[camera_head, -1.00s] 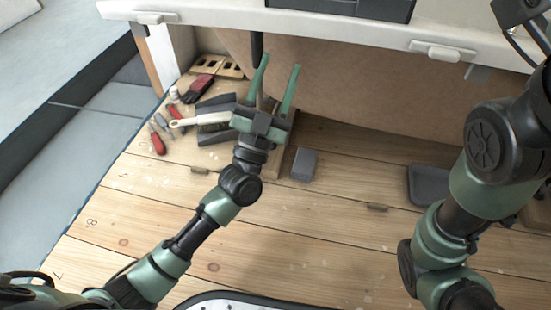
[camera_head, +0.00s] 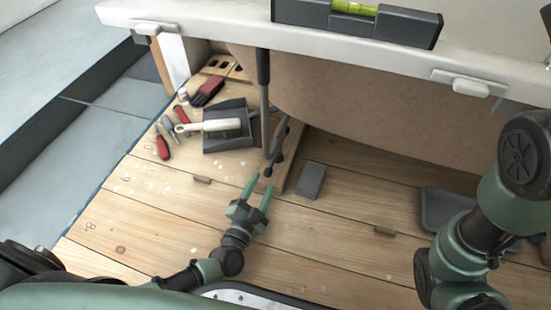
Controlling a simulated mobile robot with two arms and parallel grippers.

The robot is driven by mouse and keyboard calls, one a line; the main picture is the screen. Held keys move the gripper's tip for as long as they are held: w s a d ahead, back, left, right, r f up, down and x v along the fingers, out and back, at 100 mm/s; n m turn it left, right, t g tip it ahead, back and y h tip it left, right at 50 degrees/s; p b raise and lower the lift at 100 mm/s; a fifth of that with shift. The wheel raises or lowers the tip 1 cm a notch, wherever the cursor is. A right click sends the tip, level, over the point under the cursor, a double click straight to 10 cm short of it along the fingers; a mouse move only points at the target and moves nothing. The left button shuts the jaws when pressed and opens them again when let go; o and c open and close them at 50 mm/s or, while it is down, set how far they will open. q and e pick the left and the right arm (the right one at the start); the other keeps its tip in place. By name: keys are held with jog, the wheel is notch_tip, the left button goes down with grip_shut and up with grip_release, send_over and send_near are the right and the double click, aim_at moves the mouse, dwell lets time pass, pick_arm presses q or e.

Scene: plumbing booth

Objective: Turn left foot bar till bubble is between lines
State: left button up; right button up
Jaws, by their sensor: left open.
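A dark spirit level (camera_head: 310,14) lies on the white tub rim at the top, partly cut off by the picture edge. Its yellow-green vial (camera_head: 354,9) shows, but I cannot make out where the bubble is against the lines. Below the rim, a dark leg (camera_head: 263,75) comes down toward a wooden board. A dark foot bar (camera_head: 276,153) with a knobbed end lies at a slant by its lower end. My left gripper (camera_head: 261,182) is open and empty, with its fingertips just short of the bar's near end. My right gripper is out of view.
A grey dustpan (camera_head: 236,136) with a white-handled brush, a dark red brush (camera_head: 207,91) and red-handled tools (camera_head: 162,147) lie left of the leg. A grey block (camera_head: 311,179) lies right of the board (camera_head: 293,166). The plank floor in front is mostly clear.

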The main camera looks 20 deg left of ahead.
aim_at(271, 166)
pick_arm(q)
jog(key=shift+w+f, duration=0.2)
jog(key=shift+w, duration=0.1)
jog(key=w+b, duration=0.4)
jog(key=w, duration=0.2)
jog(key=shift+d, duration=0.2)
jog(key=shift+w+r+b, duration=0.15)
jog(key=shift+w+b, duration=0.3)
jog(key=shift+w, duration=0.15)
grip_shut()
dwell(0.5)
